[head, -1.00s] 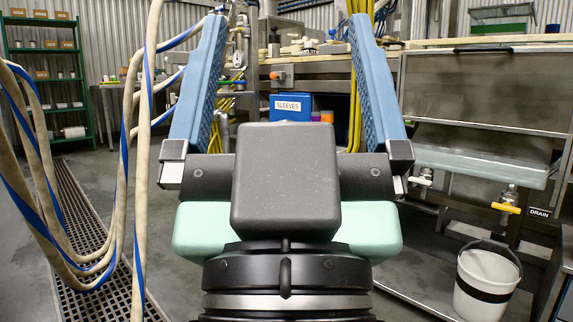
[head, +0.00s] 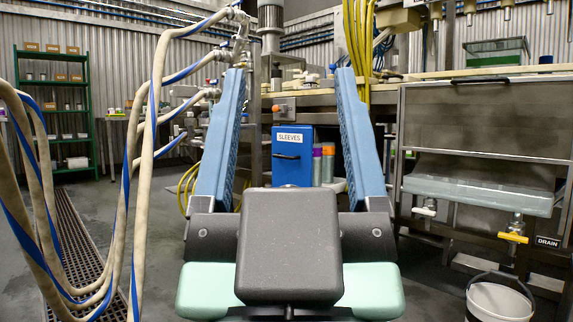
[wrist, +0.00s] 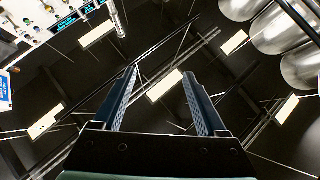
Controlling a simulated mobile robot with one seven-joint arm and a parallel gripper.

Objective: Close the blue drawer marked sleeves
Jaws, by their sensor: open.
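The blue drawer (head: 287,165) marked SLEEVES sits under the workbench in the head view. Its front bears a white label (head: 289,137) and a dark handle (head: 288,157). It shows between my gripper's fingers, farther off than they are. From this angle I cannot tell how far the drawer stands out. My gripper (head: 288,75) is open and empty, its two blue fingers pointing up and spread wide. It does not touch the drawer. The wrist view shows the open fingers (wrist: 160,72) against the ceiling, with no drawer visible there.
Hanging hoses (head: 143,150) fill the left side. A steel tank (head: 485,120) with a drain valve (head: 512,237) stands at the right, a white bucket (head: 497,300) below it. Purple- and orange-topped containers (head: 323,165) stand right of the drawer. The floor at left centre is open.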

